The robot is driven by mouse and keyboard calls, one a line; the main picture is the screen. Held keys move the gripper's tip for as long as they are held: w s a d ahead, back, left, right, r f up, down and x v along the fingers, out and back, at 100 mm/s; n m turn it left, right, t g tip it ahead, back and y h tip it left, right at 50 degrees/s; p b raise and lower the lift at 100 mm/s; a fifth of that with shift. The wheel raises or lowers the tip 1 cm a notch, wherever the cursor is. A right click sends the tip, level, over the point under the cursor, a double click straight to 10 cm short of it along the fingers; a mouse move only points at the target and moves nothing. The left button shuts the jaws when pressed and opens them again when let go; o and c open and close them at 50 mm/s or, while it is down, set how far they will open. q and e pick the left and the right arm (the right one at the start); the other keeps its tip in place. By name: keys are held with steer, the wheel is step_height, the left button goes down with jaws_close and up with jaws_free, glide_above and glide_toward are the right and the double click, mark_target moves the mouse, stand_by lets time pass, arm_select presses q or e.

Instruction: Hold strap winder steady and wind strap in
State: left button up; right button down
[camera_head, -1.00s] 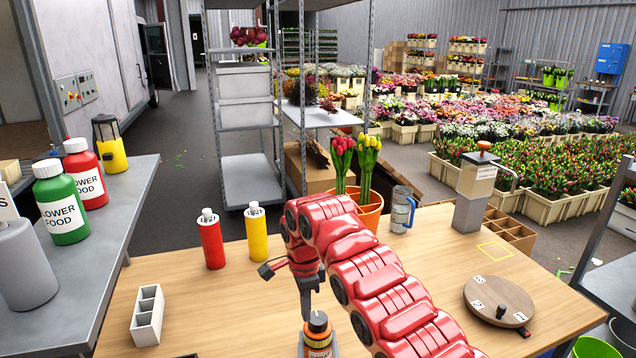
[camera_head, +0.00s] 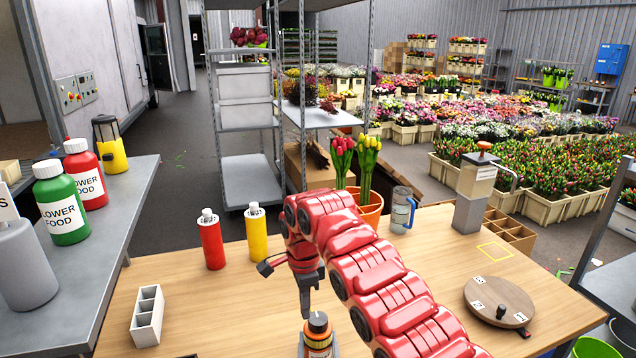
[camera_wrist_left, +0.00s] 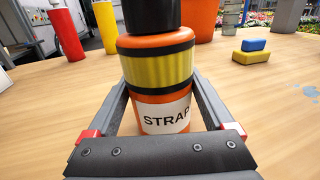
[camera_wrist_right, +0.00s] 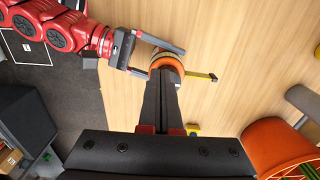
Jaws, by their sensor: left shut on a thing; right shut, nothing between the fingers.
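The strap winder (camera_head: 319,341) is an orange drum with a yellow strap band, black rims and a black top. Its STRAP label (camera_wrist_left: 167,115) shows in the left wrist view. My left gripper (camera_wrist_left: 160,112) is shut around its lower body, one finger on each side, and the winder stands upright. A yellow strap end (camera_wrist_right: 202,77) sticks out to the right in the right wrist view. My right gripper (camera_head: 306,314) is shut and empty, fingertips pointing down at the winder's top. In the right wrist view its fingers (camera_wrist_right: 163,82) cover part of the winder; contact cannot be told.
Red (camera_head: 211,240) and yellow (camera_head: 257,234) bottles stand behind the winder. An orange pot (camera_head: 369,209) with tulips, a blue-grey mug (camera_head: 402,210) and a grey dispenser (camera_head: 473,196) stand farther back. A round wooden turntable (camera_head: 490,298) is at right, a white divided holder (camera_head: 147,316) at left.

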step_height(320, 180, down, 5)
steer(key=shift+r, duration=0.1)
steer(key=shift+w+d, duration=0.4)
steer(key=shift+d, duration=0.1)
stand_by(0.9)
steer(key=shift+s+a, duration=0.1)
steer(key=shift+s+a+r, duration=0.1)
steer(key=shift+a+r, duration=0.05)
steer(key=shift+s+a+r, duration=0.1)
steer(key=shift+a+r, duration=0.05)
steer(key=shift+r, duration=2.75)
steer(key=shift+r, duration=0.1)
